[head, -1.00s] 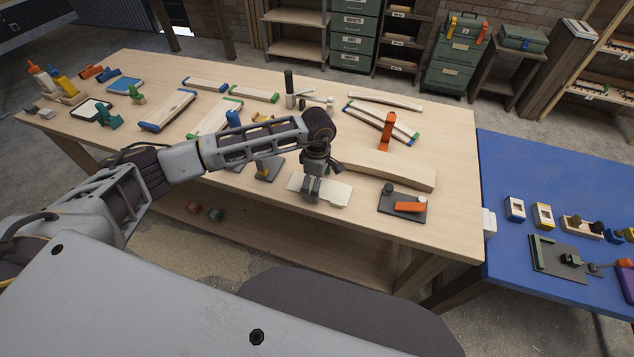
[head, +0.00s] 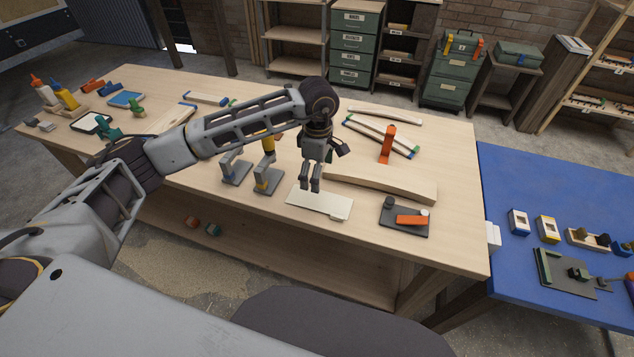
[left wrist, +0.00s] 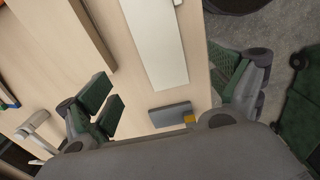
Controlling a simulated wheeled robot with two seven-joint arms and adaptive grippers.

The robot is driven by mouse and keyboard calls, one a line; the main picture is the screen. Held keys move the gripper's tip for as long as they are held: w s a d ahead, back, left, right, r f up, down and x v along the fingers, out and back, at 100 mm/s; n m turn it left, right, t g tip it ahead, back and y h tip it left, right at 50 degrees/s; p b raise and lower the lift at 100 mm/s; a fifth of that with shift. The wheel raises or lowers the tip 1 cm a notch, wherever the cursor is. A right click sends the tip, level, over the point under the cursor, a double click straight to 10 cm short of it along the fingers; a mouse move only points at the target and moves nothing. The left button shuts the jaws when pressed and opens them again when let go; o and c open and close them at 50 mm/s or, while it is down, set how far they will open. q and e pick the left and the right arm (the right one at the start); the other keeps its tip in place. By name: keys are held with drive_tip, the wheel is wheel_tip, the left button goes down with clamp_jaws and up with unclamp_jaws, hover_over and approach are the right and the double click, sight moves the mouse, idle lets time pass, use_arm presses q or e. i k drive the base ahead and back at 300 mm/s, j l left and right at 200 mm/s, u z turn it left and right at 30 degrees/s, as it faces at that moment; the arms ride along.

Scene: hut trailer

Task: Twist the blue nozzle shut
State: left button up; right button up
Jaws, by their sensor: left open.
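No blue nozzle shows clearly in either view; my left arm covers the tabletop behind the two small stands, so one may be hidden there. Of the stands, one has a grey base and grey upright (head: 236,173), and the other carries a yellow part (head: 268,145). Glue bottles stand at the far left: a white one with a red tip (head: 42,90) and a yellow one (head: 65,95). My left gripper (head: 311,188) points down, open and empty, above a cream board (head: 318,203). In the left wrist view its fingers (left wrist: 165,92) are spread wide. My right gripper is not in view.
A curved wooden piece (head: 385,183), an orange upright part (head: 388,145) and a dark plate with an orange bar (head: 404,217) lie right of the gripper. The blue table (head: 525,275) stands farther right. Bare wood shows along the wooden table's front edge.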

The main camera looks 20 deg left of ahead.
sight(55, 85)
drive_tip(key=u, duration=2.15)
